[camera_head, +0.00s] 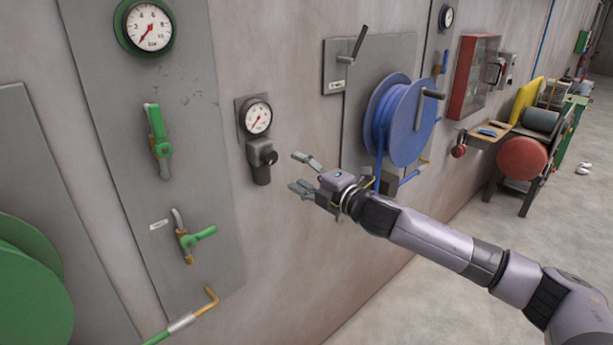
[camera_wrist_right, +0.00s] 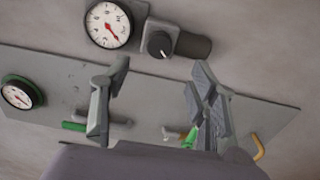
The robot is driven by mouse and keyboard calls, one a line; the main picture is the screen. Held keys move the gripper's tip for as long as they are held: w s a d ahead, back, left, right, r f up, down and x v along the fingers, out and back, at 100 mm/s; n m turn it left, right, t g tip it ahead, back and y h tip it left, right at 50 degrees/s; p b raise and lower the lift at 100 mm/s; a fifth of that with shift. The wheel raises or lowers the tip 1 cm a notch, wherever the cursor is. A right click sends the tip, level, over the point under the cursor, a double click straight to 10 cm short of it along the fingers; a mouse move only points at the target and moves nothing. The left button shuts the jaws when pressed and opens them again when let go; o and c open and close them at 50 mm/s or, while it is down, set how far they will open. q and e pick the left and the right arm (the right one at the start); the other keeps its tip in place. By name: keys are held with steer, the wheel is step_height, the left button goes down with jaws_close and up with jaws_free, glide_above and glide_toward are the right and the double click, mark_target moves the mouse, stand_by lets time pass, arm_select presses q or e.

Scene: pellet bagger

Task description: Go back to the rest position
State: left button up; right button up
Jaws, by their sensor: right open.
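My right gripper (camera_head: 304,175) is open and empty in the head view, at the end of my arm coming in from the right. Its fingers point left toward the wall, just right of a small gauge (camera_head: 257,117) with a black-knobbed regulator (camera_head: 264,158) under it. A gap shows between fingers and regulator. In the right wrist view the two fingers of the gripper (camera_wrist_right: 155,105) are spread with nothing between them. The gauge (camera_wrist_right: 108,25) and the regulator knob (camera_wrist_right: 160,44) lie beyond them. My left gripper is not in view.
A grey panel (camera_head: 190,80) carries another gauge (camera_head: 149,27) and two green-handled valves (camera_head: 160,145) (camera_head: 196,238). A blue hose reel (camera_head: 402,118) is on the wall behind my wrist. A red cabinet (camera_head: 472,75) and a cluttered bench stand farther right. The floor (camera_head: 400,310) at lower right is clear.

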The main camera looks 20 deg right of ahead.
steer(key=shift+v, duration=0.95)
